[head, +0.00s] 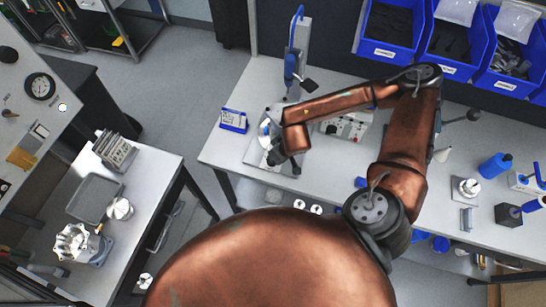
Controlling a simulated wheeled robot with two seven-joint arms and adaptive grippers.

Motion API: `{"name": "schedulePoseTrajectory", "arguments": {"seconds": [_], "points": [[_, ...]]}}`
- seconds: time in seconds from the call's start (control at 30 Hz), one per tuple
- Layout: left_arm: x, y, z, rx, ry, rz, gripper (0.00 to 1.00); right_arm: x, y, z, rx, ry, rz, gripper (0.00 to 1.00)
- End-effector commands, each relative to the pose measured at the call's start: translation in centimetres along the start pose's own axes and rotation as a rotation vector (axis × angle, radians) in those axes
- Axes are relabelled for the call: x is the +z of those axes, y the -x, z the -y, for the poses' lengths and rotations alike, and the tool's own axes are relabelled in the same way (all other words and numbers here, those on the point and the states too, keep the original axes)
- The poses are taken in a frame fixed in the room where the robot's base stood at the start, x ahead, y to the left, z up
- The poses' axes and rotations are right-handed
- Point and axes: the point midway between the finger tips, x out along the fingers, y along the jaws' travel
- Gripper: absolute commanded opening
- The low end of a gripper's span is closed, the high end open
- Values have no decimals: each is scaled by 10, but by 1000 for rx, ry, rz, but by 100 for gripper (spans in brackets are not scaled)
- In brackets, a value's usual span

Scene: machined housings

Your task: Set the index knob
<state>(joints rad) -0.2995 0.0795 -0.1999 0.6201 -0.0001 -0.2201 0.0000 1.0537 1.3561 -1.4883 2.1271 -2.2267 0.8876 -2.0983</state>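I cannot tell for certain which part is the index knob. A light-coloured box with small dark controls (352,128) stands on the main bench, partly hidden by my forearm. A fixture with a silvery round part (265,132) sits near the bench's left end. My copper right arm bends over the bench, and its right gripper (277,157) is low over this fixture. The gripper's fingers are small and dark, so I cannot tell their opening or whether they touch anything. My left gripper is not in view.
A blue-handled press (297,50) stands behind the fixture, and a blue-framed card holder (233,121) to its left. Blue bins (391,30) hang at the back. A side table (150,172) holds a tray and metal parts. A panel with a gauge (40,87) is far left.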

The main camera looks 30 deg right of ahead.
Motion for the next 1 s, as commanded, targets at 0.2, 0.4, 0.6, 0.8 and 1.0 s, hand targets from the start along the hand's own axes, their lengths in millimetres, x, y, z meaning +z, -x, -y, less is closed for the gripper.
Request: {"name": "schedulePoseTrajectory", "arguments": {"seconds": [0.2,0.4,0.6,0.8,1.0], "points": [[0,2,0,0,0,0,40,-5,2,-3,-22,64,-9,0],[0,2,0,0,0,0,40,-5,2,-3,-31,86,-8,0],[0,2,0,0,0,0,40,-5,1,-3,-32,88,-8,0],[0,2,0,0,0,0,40,-5,1,-3,-32,88,-8,12],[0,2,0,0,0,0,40,-3,1,-2,-34,87,-4,26]]}}
